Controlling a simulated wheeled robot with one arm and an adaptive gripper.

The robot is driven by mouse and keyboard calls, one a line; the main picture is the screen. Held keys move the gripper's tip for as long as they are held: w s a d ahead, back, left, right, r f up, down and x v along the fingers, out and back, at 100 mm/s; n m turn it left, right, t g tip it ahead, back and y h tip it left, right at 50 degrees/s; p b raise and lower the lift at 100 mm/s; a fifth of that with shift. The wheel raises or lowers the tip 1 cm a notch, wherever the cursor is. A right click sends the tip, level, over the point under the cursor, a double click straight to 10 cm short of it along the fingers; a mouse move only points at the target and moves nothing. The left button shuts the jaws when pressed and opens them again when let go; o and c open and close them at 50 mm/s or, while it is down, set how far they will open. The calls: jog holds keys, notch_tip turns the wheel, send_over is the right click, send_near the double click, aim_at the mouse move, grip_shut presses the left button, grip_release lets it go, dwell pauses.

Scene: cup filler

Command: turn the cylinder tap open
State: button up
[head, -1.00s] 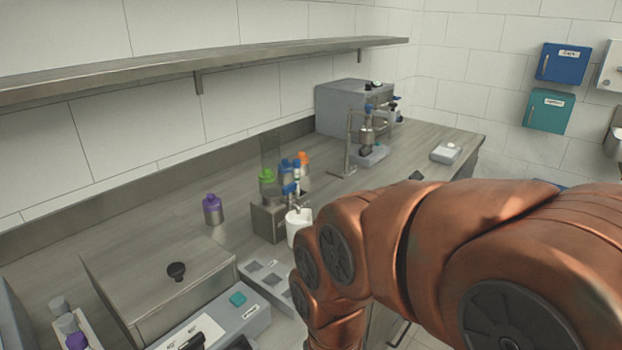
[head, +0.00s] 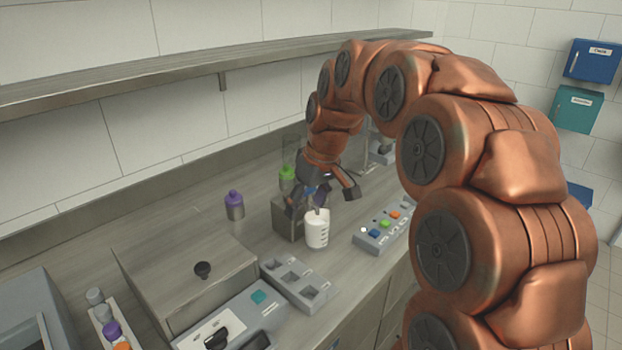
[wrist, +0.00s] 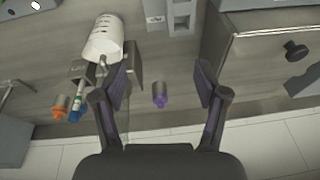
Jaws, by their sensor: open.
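The clear cylinder (head: 291,148) rises behind my wrist. A white cup (head: 317,230) stands in front of the stand. In the wrist view, my gripper (wrist: 160,80) is open and empty, with the cup (wrist: 103,38) and stand (wrist: 130,73) by the left finger. I cannot pick out the tap there.
A button panel (head: 383,230) lies to the right. A shelf (head: 200,66) runs above.

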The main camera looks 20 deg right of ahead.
jog(key=t+p, duration=0.2)
send_near(309, 193)
jog(key=w, duration=0.1)
jog(key=shift+n, duration=0.3)
jog(key=p+x, duration=0.1)
jog(key=x, duration=0.6)
jog(key=shift+w+f, duration=0.2)
jog(key=shift+w, duration=0.1)
jog(key=shift+c, duration=0.4)
jog(key=c, duration=1.1)
